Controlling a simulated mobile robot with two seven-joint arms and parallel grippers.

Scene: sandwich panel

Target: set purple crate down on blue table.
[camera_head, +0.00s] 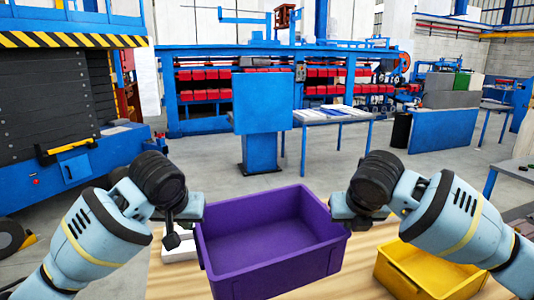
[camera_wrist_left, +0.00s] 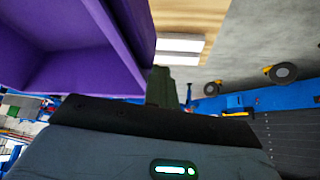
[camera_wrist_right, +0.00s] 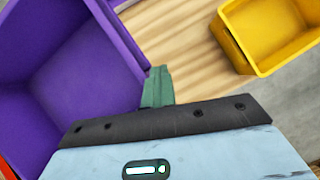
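The purple crate (camera_head: 268,245) is open-topped and looks empty. It is upright between my two grippers, over a wooden tabletop; I cannot tell how much gap is under it. My left gripper (camera_head: 197,212) is at its left rim and my right gripper (camera_head: 345,212) at its right rim. Each wrist view shows a green finger against the outside of the crate wall, near the middle of the gripper, and both look shut on the rim. The inner fingers are hidden. A blue table (camera_head: 343,118) with papers on it stands farther back.
A yellow crate (camera_head: 412,272) stands on the wooden tabletop (camera_head: 358,285) to the right. A small white item (camera_head: 180,248) lies at left. A blue panel on a post (camera_head: 262,103) stands ahead, beyond open grey floor. A blue machine (camera_head: 75,165) is at left.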

